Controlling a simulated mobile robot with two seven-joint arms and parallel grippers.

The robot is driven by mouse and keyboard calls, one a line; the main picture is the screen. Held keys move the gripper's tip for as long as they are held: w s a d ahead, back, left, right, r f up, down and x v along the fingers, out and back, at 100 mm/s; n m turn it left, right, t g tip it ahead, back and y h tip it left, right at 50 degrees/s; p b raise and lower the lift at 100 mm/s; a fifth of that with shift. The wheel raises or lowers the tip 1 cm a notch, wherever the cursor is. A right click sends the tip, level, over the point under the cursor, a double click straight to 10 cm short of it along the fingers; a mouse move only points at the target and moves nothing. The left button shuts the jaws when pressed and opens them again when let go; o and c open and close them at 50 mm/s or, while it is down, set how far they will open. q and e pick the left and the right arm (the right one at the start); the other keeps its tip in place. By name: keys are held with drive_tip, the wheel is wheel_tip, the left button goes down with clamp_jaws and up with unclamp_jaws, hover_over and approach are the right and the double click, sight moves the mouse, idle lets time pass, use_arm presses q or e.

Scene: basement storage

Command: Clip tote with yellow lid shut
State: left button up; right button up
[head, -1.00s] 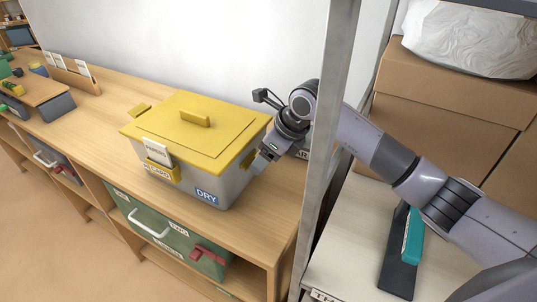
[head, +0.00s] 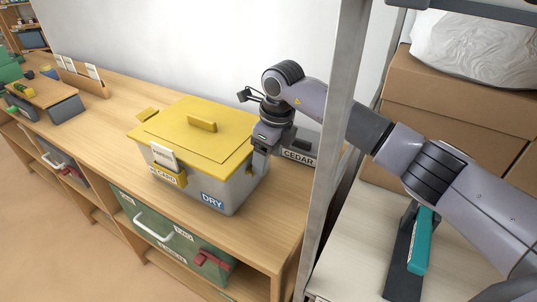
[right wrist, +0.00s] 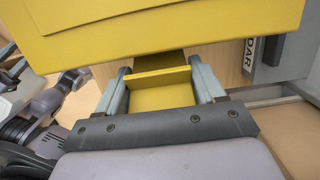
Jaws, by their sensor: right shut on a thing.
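The grey tote (head: 236,191) stands on the wooden bench with its yellow lid (head: 190,135) on top. A yellow clip (head: 147,114) sticks outward at its left end. Another yellow clip (head: 170,178) hangs down on the front, partly behind a white card. My right gripper (head: 262,146) is at the tote's right end, just under the lid's edge. In the right wrist view, its fingers (right wrist: 160,70) are shut on the right-end yellow clip (right wrist: 163,98). Whether that clip is hooked I cannot tell.
A metal shelf post (head: 335,150) stands close to my right arm. A grey box labelled CEDAR (head: 298,158) is just behind the gripper. A green drawer (head: 165,235) is under the tote. The bench left of the tote has free room.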

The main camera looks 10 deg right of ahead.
drive_tip(key=o, duration=0.7)
drive_tip(key=shift+r, duration=0.1)
drive_tip(key=shift+s+d+r+b, duration=0.15)
drive_tip(key=shift+r+b, duration=0.05)
drive_tip(key=shift+r, duration=0.95)
drive_tip(key=shift+s+d+r+b, duration=0.1)
drive_tip(key=shift+r+b, duration=0.15)
drive_tip(key=shift+r, duration=0.95)
drive_tip(key=shift+s+d+r+b, duration=0.15)
drive_tip(key=shift+r+b, duration=0.05)
drive_tip(key=shift+r, duration=0.95)
drive_tip(key=shift+c, duration=0.2)
